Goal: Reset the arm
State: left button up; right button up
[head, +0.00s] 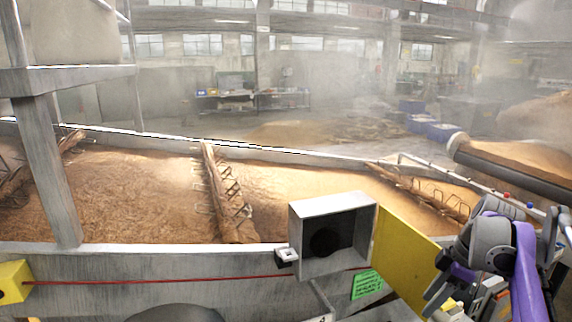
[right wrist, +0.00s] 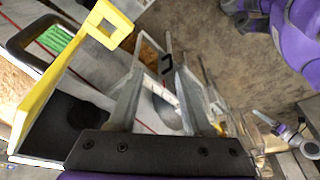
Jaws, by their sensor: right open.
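My right gripper (head: 438,284) is at the lower right of the head view, grey with a purple arm behind it, beside a yellow panel (head: 402,249). In the right wrist view its two grey fingers (right wrist: 160,90) stand apart with nothing held between them. A purple and grey arm end (right wrist: 288,135) at the right edge of that view looks like my left one. It is too small to tell its jaw state, and the head view does not show it.
A grey metal box (head: 318,208) with a dark round opening stands at the trough wall (head: 150,285), close left of the yellow panel. Brown grain (head: 130,195) fills the trough behind, with spiked bars across it. A red line runs along the wall. Steam hangs over the hall.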

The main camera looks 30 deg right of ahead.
jog(key=a+f+m+t, duration=0.1)
jog(key=a+f+m, duration=0.1)
jog(key=a+f, duration=0.4)
jog(key=a+f+m+t+h, duration=0.1)
jog(key=a+f, duration=0.5)
jog(key=a, duration=0.9)
jog(key=a+f+m+t+h, duration=0.1)
jog(key=a+f+m, duration=0.3)
jog(key=a+f, duration=0.3)
jog(key=a, duration=0.4)
jog(key=shift+a, duration=0.25)
jog(key=shift+s, duration=0.1)
